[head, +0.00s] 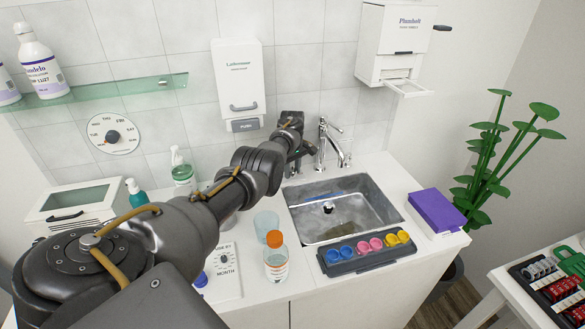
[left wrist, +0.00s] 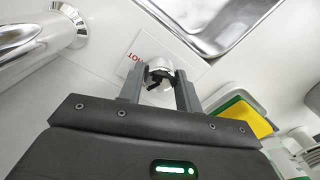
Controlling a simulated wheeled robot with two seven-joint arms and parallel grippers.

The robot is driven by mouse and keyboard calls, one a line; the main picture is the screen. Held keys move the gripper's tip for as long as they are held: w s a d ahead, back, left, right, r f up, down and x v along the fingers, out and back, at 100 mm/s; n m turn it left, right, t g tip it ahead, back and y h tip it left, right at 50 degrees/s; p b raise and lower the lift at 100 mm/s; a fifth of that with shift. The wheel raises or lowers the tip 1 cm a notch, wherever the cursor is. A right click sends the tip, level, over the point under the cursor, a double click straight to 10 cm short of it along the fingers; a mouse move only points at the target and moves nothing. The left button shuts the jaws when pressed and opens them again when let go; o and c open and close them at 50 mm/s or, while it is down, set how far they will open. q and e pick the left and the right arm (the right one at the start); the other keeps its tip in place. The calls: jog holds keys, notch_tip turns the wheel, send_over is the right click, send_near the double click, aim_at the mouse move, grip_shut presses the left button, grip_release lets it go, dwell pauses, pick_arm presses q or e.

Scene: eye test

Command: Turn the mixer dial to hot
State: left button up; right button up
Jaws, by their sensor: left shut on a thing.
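The mixer dial (left wrist: 160,72) is a small metallic knob with a dark part, on a white plate (left wrist: 180,57) with red HOT lettering. My left gripper (left wrist: 160,92) has its two fingers on either side of the dial and is shut on it. In the head view my left gripper (head: 292,140) is behind the sink, just left of the chrome faucet (head: 326,143), and the dial is hidden there. I cannot tell exactly where the dial points. The faucet also shows in the left wrist view (left wrist: 62,27). My right gripper is in neither view.
The sink (head: 345,228) lies right of my arm. A yellow and green item (left wrist: 245,115) lies near the gripper. A dispenser (head: 238,80) hangs above.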

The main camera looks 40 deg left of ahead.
aim_at(293, 170)
pick_arm(q)
jog(key=m+p, duration=0.1)
jog(key=m, duration=0.3)
jog(key=shift+a+r+m, duration=0.1)
jog(key=shift+m, duration=2.7)
jog(key=o, duration=1)
notch_tip(293, 170, up, 6)
jog(key=shift+w+f+p, duration=0.1)
jog(key=shift+f+p, duration=0.15)
jog(key=shift+p, duration=1)
jog(key=shift+r+b, duration=0.35)
jog(key=shift+r, duration=2.25)
